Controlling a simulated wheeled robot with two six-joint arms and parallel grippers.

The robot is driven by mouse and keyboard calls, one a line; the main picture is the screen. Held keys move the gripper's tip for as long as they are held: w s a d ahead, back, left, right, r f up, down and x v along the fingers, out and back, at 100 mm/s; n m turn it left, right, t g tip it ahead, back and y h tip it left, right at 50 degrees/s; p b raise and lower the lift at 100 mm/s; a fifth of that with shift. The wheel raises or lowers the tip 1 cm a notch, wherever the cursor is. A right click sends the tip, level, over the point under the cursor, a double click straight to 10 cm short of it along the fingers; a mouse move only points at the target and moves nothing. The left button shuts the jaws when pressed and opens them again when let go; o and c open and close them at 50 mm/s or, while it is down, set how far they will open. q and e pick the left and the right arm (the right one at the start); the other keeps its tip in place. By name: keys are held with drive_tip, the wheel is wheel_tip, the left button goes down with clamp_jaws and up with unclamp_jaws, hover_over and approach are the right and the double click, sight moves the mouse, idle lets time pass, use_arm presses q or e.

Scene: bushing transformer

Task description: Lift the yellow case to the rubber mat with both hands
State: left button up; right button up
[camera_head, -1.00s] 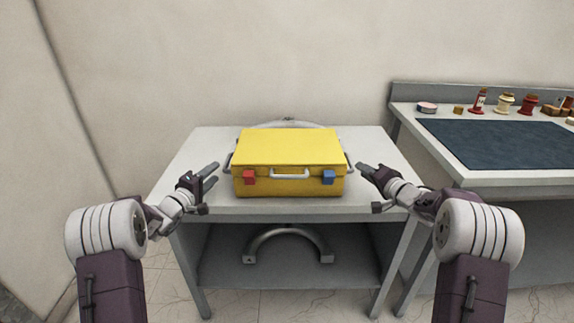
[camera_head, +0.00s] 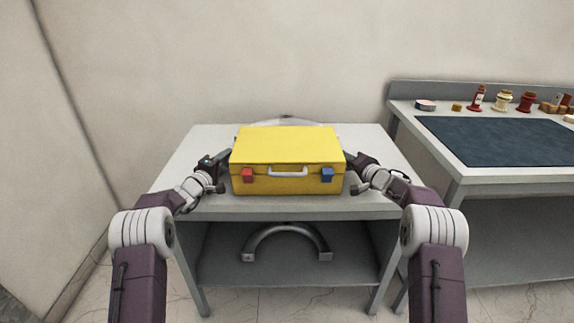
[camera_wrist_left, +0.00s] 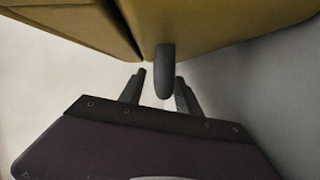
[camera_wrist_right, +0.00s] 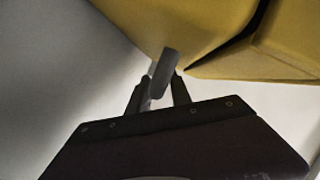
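The yellow case (camera_head: 288,148) stands on the grey table, with a red and a blue latch and a front handle. My left gripper (camera_head: 221,160) is at its left side. In the left wrist view, its fingers (camera_wrist_left: 160,82) are apart, on either side of the grey side handle (camera_wrist_left: 164,66). My right gripper (camera_head: 352,161) is at the case's right side. In the right wrist view, its fingers (camera_wrist_right: 159,84) are spread about the other side handle (camera_wrist_right: 163,66). The dark blue rubber mat (camera_head: 500,139) lies on the bench at right.
The grey table (camera_head: 195,145) has a lower shelf holding a grey arch-shaped part (camera_head: 284,232). The bench (camera_head: 467,172) stands close to its right. Several small spools, a bottle (camera_head: 477,98) and blocks line the bench's back edge. The mat's surface is clear.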

use_arm(q)
drive_tip(key=c, duration=0.4)
use_arm(e)
drive_tip(key=c, duration=0.4)
use_arm(q)
clamp_jaws()
use_arm(e)
clamp_jaws()
